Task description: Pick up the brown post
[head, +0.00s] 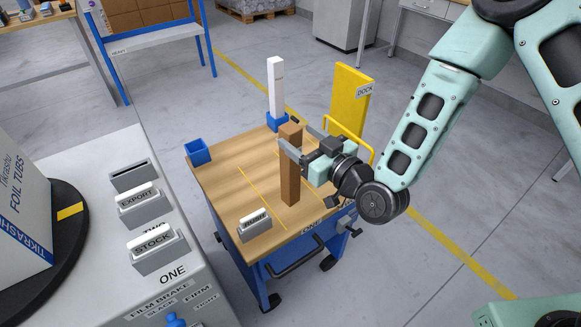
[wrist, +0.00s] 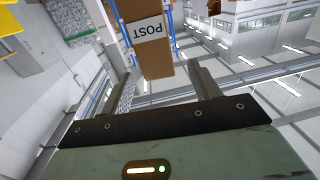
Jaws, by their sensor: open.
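The brown post (head: 290,180) stands upright on the wooden top of a blue cart (head: 225,195). My gripper (head: 300,137) is open at the upper part of the post, with its fingers reaching toward the left. In the wrist view the post (wrist: 138,12) carries a white label reading POST and shows ahead, between the lines of the two open fingers (wrist: 165,78). The head view does not clearly show whether a finger touches the post. The gripper hides part of the post's upper right side.
A white post (head: 276,85) stands in a blue socket behind. A small blue bin (head: 198,152), a RUSH card holder (head: 255,225) and a yellow DOCK panel (head: 348,95) are also on or by the cart. A grey counter (head: 95,200) stands at left.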

